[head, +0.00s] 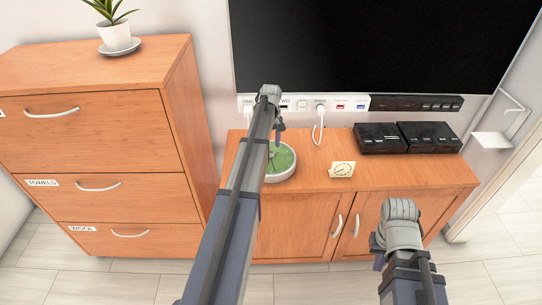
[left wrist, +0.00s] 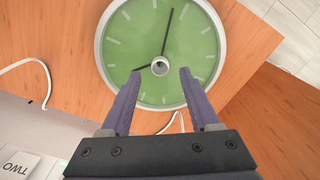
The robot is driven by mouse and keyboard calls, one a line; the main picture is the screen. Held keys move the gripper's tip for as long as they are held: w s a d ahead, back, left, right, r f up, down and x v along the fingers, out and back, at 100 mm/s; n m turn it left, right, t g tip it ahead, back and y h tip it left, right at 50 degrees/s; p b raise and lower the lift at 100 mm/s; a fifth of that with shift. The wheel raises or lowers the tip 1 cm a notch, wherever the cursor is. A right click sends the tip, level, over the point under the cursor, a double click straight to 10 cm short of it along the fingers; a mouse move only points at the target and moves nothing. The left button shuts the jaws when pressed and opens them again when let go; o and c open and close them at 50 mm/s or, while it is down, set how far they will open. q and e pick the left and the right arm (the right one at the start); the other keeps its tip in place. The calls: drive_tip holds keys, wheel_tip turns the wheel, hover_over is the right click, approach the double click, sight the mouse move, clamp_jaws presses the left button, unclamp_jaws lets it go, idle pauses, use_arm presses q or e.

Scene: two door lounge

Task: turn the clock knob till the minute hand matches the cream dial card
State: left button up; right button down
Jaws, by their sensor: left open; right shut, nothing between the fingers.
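The clock (head: 283,165) has a green face and a pale rim and lies face up on the cabinet, partly hidden by my left arm. In the left wrist view its face (left wrist: 200,45) shows a long dark hand pointing up, slightly right, and a short one pointing left. The grey knob (left wrist: 159,65) is at its centre. My left gripper (left wrist: 160,74) is open over the clock, its fingertips apart on either side just below the knob. The cream dial card (head: 342,169) stands right of the clock; its small dial mark is hard to read. My right gripper (head: 378,260) is shut and empty, low in front of the cabinet.
A power strip (head: 300,103) with a white plug and cable runs behind the clock. Black boxes (head: 380,138) stand at the cabinet's back right. A drawer unit (head: 95,140) stands left, a dark screen (head: 380,45) behind.

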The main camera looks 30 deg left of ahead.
sight(271, 153)
use_arm(q)
wheel_tip(271, 153, down, 4)
drive_tip(key=shift+r+b, duration=0.25)
drive_tip(key=shift+b, duration=0.95)
drive_tip(key=shift+r, duration=0.1)
clamp_jaws()
